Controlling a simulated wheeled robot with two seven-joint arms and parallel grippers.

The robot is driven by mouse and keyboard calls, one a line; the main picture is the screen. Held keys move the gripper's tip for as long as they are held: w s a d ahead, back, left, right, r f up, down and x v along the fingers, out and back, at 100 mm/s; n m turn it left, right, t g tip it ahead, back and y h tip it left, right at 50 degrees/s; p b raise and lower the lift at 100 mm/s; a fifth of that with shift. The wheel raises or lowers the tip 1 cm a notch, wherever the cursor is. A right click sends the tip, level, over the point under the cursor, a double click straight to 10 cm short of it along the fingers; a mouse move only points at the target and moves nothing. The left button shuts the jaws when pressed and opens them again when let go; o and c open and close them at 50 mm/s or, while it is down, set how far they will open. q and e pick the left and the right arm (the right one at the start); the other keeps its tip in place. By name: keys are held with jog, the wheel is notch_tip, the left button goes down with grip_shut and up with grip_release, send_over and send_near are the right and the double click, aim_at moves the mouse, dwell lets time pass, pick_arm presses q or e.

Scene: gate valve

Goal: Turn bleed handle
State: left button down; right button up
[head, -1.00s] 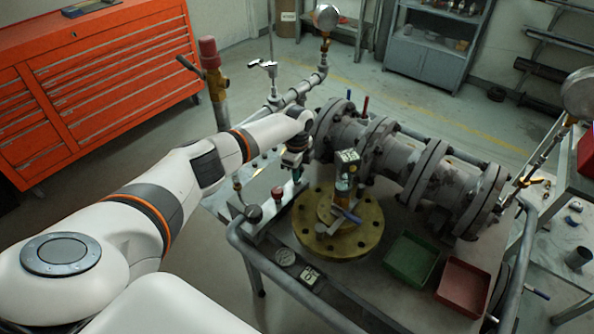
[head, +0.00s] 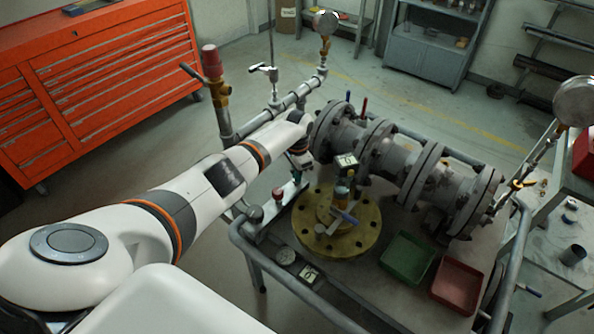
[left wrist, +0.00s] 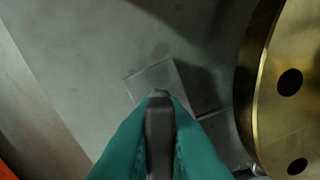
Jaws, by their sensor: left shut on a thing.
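My left gripper (head: 297,178) reaches down beside the left edge of the brass flange (head: 313,243), behind my wrist. In the left wrist view its two teal fingers (left wrist: 160,140) are shut on a dark grey bar (left wrist: 159,125), which looks like the bleed handle. The bar's far end shows just past the fingertips; the rest lies between the fingers. A pale square plate (left wrist: 155,78) is beyond it. The brass flange also shows at the right of the left wrist view (left wrist: 262,100), apart from the fingers. My right gripper is not in view.
Grey flanged pipework (head: 400,160) runs behind the brass flange. A blue-handled valve post (head: 341,205) stands on the flange. Green (head: 407,260) and red (head: 460,281) trays lie to the right. A tubular rail (head: 300,283) edges the bench.

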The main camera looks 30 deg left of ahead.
pick_arm(q)
jog(key=shift+r+n+p, duration=0.1)
jog(key=shift+n+p, duration=0.3)
jog(key=shift+n, duration=1.3)
jog(key=shift+w, duration=0.1)
jog(key=c, duration=1.5)
grip_release()
jog(key=shift+r, duration=0.4)
notch_tip(320, 180, up, 11)
jog(key=shift+r, duration=0.1)
